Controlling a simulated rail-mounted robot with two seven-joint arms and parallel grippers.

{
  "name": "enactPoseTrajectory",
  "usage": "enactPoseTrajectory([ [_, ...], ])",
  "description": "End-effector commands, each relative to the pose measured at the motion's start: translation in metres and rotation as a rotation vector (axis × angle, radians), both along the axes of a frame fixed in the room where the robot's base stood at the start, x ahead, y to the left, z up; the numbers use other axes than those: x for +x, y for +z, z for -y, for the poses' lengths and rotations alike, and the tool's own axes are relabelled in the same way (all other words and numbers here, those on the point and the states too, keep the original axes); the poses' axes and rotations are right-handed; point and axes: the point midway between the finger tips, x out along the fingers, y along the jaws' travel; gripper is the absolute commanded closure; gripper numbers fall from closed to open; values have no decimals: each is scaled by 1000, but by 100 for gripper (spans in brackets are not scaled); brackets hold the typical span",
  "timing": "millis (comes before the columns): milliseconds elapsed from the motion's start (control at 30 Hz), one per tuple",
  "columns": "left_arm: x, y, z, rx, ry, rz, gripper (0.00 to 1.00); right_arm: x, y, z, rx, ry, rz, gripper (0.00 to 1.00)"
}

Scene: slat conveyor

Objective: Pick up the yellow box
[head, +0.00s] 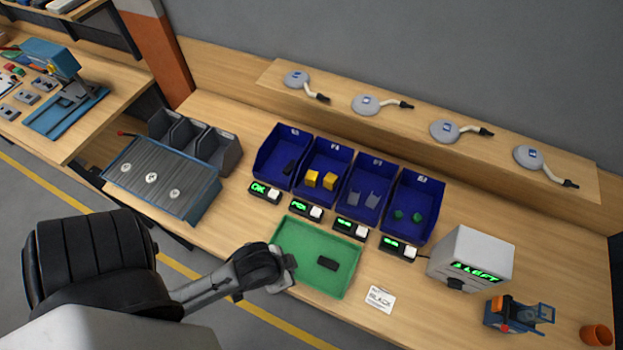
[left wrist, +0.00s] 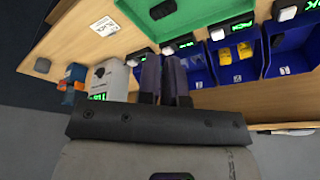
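Two yellow boxes, left (head: 311,179) and right (head: 330,181), lie in the second blue bin (head: 345,153) from the left. Yellow also shows in that bin in the left wrist view (left wrist: 243,52). My left gripper (head: 287,272) is at the left edge of the green tray (head: 350,285), in front of the bins and apart from the yellow boxes. In the left wrist view its two fingers (left wrist: 164,75) are close together with only a narrow gap and nothing visible between them. The right gripper is not in view.
A black piece (head: 327,262) lies in the tray. The other blue bins hold a black piece, grey pieces and green pieces. Small displays (head: 307,209) stand before the bins. A white card (head: 380,299), a white box (head: 470,258) and a slatted conveyor (head: 160,178) are nearby.

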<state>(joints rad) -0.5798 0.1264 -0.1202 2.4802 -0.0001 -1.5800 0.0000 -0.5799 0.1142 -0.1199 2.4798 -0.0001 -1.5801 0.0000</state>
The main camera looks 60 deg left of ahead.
Motion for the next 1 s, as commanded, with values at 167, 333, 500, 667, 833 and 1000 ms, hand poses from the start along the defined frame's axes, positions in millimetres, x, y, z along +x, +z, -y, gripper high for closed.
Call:
enactPoseTrajectory([
  [167, 0, 0, 2, -7, 4, 0, 76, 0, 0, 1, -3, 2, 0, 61],
  [333, 0, 0, 3, -12, 9, 0, 60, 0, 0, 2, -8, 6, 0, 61],
  [500, 0, 0, 4, -12, 9, 0, 49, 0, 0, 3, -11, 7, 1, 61],
  [667, 1, -1, 1, -3, 2, 1, 49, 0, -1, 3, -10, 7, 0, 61],
  [833, 31, -6, 0, -2, 2, 76, 49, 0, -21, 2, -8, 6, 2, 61],
  [1000, 106, -2, -21, 83, -43, 279, 49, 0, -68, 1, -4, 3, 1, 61],
])
